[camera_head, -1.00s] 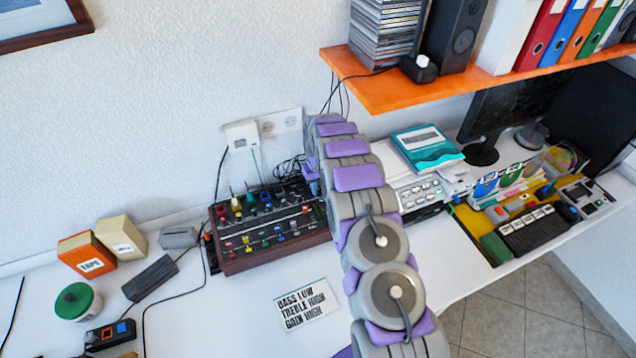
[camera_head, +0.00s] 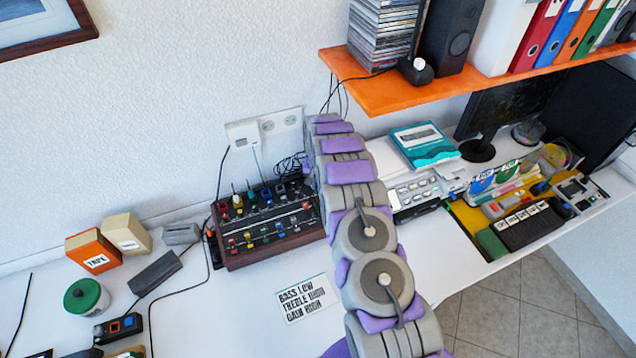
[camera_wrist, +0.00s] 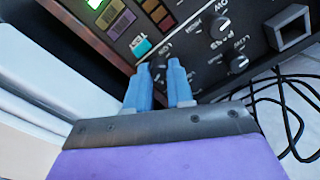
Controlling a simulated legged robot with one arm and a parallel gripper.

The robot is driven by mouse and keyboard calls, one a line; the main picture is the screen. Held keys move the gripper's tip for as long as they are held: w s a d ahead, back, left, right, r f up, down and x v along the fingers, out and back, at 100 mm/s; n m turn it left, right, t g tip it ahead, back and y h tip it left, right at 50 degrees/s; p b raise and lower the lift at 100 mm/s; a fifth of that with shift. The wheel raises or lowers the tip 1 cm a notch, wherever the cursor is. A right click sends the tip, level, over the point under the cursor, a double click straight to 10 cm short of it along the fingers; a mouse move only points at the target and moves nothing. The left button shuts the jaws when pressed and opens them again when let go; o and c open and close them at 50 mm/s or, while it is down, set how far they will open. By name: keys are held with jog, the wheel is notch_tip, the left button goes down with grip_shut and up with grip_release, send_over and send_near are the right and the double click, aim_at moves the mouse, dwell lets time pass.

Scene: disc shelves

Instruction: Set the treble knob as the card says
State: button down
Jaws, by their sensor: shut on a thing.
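The white card (camera_head: 306,298) lies on the desk and reads "BASS LOW, TREBLE HIGH, GAIN HIGH". In the wrist view, a dark panel (camera_wrist: 262,58) carries black knobs, one near the top (camera_wrist: 220,25) and one lower (camera_wrist: 238,64), with "LOW" and "HIGH" style labels beside them. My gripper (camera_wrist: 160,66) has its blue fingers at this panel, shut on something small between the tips. The held thing is mostly hidden, so its label and pointer cannot be read. In the head view my arm hides the gripper and this panel.
Black cables (camera_wrist: 290,115) lie to the right. A wooden-framed mixer (camera_head: 265,225) stands left of my arm, and an orange shelf (camera_head: 400,88) hangs above right.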

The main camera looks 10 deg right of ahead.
dwell(0.3)
jog(key=c, duration=1)
grip_release()
notch_tip(320, 180, up, 17)
jog(key=p, duration=0.2)
jog(key=shift+r, duration=0.15)
jog(key=shift+w+a, duration=0.1)
jog(key=shift+c, duration=0.2)
